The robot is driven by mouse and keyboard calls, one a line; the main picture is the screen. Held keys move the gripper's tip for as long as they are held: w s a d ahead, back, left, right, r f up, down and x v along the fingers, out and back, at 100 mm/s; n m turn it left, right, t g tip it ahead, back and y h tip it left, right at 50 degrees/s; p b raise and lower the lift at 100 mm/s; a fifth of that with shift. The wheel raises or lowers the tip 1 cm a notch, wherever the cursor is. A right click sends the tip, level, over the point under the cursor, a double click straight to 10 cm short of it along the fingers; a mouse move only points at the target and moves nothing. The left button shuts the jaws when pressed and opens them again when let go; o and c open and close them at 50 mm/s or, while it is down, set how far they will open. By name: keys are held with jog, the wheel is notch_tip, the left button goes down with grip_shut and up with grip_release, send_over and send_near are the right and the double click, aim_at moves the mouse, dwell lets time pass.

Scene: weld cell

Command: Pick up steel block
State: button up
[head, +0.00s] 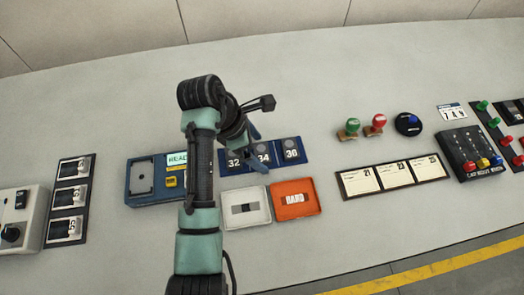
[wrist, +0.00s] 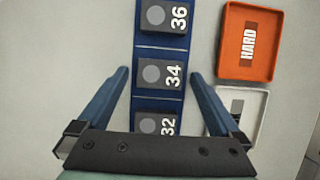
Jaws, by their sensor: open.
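Three dark grey blocks with a round lighter spot and white numbers sit in a row on a blue strip (wrist: 162,47). They are block 36 (wrist: 155,15), block 34 (wrist: 154,74) and block 32 (wrist: 152,124). The head view also shows block 36 (head: 291,153) at the right end. My gripper (wrist: 162,74) is open and empty above the strip. In the wrist view block 34 appears between its two blue fingertips, and block 32 lies nearer the palm. In the head view my gripper (head: 252,132) is partly hidden behind my wrist.
An orange tray marked HARD (wrist: 222,42) and a white tray (wrist: 261,117) lie beside the strip. A blue tester (head: 140,181) stands left of my arm. Stamps (head: 376,122), a card strip (head: 395,175) and a switch box (head: 466,150) are to the right.

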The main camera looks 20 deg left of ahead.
grip_shut()
jog(key=shift+r, duration=0.1)
dwell(0.3)
